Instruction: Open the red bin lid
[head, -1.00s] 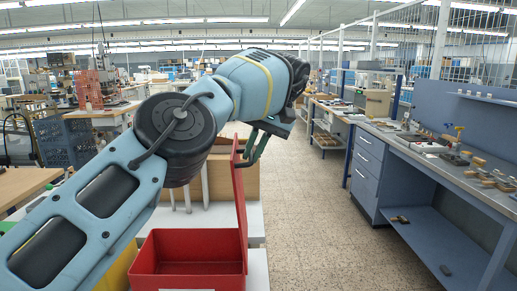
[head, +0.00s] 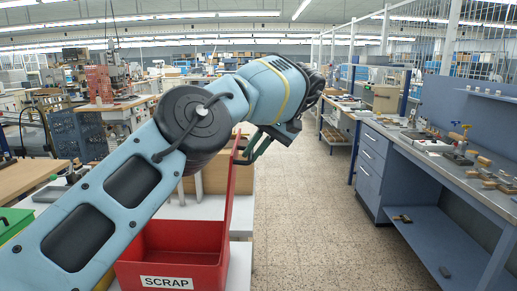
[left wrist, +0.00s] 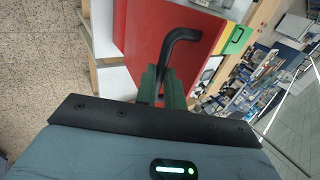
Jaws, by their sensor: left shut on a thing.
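The red bin (head: 175,240) stands at the bottom centre-left of the head view, with a SCRAP label on its front. Its inside is visible. The red lid (head: 232,190) stands about upright at the bin's right side, seen nearly edge-on. In the left wrist view the lid (left wrist: 150,30) is a broad red face with a black bent handle (left wrist: 183,36). My left gripper (head: 256,148) is at the lid's upper edge, on its right side. In the left wrist view its green fingers (left wrist: 160,85) are shut on the handle. My right gripper is out of view.
A white stand (head: 240,265) carries the bin. A green bin (head: 14,222) shows at the left edge; my left arm hides part of the space between. A blue workbench (head: 440,160) with tools runs along the right. The speckled floor (head: 310,220) between is clear.

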